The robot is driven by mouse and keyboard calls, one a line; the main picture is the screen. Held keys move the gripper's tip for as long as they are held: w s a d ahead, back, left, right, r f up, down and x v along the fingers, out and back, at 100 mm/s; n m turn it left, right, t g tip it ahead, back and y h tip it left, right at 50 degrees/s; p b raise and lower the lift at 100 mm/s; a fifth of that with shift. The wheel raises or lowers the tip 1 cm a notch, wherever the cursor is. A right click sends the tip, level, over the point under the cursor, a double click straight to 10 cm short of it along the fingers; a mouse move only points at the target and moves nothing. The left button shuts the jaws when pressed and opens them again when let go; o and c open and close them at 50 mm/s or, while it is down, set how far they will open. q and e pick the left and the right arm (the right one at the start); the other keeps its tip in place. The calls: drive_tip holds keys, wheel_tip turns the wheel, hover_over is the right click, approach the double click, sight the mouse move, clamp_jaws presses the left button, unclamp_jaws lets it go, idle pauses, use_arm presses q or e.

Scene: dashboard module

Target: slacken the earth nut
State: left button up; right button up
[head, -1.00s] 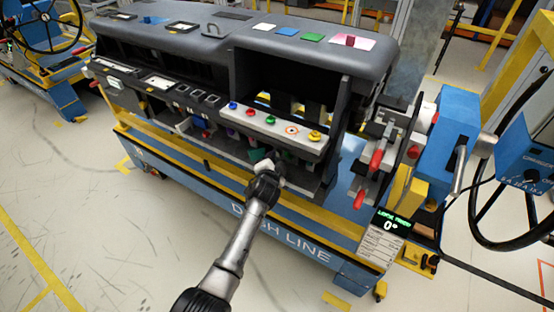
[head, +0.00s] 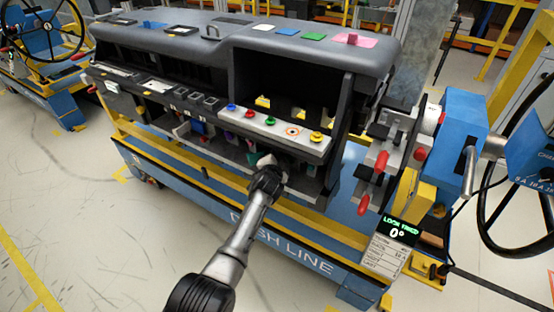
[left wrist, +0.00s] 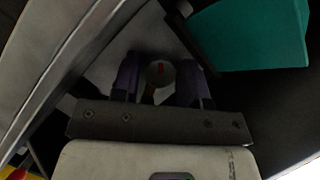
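In the left wrist view, a round pale nut-like part (left wrist: 160,73) with a red mark on its face sits in a dim recess. I take it for the earth nut, but no label is legible. My left gripper (left wrist: 159,82) has one dark finger on each side of it; the fingers stand apart, with narrow gaps visible beside the part. In the head view, my left gripper (head: 267,162) reaches in under the front of the dashboard module (head: 300,45), and its fingertips are hard to make out. My right gripper is not in view.
A teal block (left wrist: 255,35) is close to the fingers at upper right in the wrist view. A pale strip with coloured buttons (head: 270,121) lies above the gripper. Red-handled clamps (head: 380,162) and a display reading 0° (head: 397,230) stand at the right.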

use_arm(q)
drive_tip(key=c, duration=0.6)
drive_tip(key=shift+a+r+n+p, duration=0.1)
drive_tip(key=shift+r+n+p, duration=0.3)
drive_tip(key=shift+p, duration=0.8)
drive_tip(key=shift+f+n+g+h+p, duration=0.4)
drive_tip(key=shift+n+g+p, duration=0.15)
drive_tip(key=shift+n, duration=0.15)
drive_tip(key=o, duration=0.6)
drive_tip(key=shift+o, duration=0.2)
